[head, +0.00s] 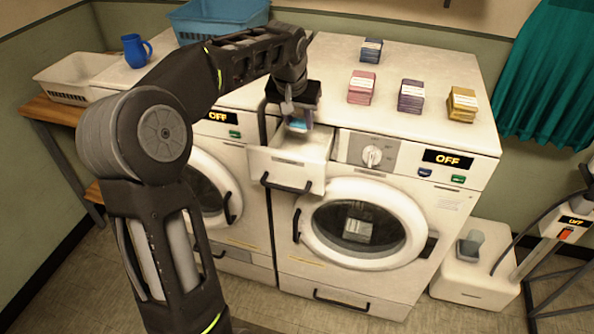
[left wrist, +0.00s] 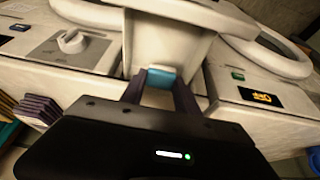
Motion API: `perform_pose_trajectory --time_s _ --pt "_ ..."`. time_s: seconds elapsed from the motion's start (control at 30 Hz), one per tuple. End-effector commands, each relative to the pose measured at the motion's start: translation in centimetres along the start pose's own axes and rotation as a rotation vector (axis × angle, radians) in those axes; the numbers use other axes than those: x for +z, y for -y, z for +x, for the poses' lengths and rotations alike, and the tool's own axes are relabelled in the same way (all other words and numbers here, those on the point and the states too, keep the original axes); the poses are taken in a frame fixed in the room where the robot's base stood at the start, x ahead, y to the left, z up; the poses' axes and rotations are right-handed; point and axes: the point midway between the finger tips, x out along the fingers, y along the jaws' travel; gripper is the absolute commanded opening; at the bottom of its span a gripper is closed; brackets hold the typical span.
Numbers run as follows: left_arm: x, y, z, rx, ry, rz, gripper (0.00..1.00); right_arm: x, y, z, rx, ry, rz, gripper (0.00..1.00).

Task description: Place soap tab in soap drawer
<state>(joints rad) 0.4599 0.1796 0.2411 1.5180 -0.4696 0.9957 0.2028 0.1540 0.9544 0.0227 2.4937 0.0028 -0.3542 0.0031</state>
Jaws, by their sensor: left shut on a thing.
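My left gripper (head: 297,118) points down over the pulled-out soap drawer (head: 288,168) of the right-hand washing machine (head: 420,205). It is shut on a small light-blue soap tab (head: 298,126), held at the back part of the drawer. In the left wrist view the soap tab (left wrist: 161,77) sits between the two fingers, with the white drawer (left wrist: 165,45) beyond it. I cannot tell whether the tab touches the drawer floor. My right gripper is not in view.
Dark blue (head: 371,50), pink (head: 361,88), purple (head: 411,96) and yellow (head: 461,104) stacks stand on the machine top. A blue jug (head: 136,50), a blue basket (head: 215,22) and a white basket (head: 72,78) are at the left. The machine's round door (head: 408,250) is below the drawer.

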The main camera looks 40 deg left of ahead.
Motion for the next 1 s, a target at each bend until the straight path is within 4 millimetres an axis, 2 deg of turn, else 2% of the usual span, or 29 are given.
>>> perform_pose_trajectory --time_s 0.27,0.37,0.6,0.7,1.0 --pt "0.1 0.0 0.2 0.000 0.001 0.000 0.00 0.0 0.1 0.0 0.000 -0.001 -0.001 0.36" --pt "0.5 0.0 1.1 0.000 0.004 0.000 0.00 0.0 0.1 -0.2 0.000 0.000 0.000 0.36" --pt "2.1 0.0 4.9 0.001 0.004 0.000 0.00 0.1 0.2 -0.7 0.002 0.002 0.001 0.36" --pt "2.4 0.0 5.7 0.000 0.002 0.000 0.00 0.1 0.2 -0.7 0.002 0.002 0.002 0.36" --pt "2.5 0.0 5.9 0.000 0.001 0.000 0.00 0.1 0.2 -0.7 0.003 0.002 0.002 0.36"
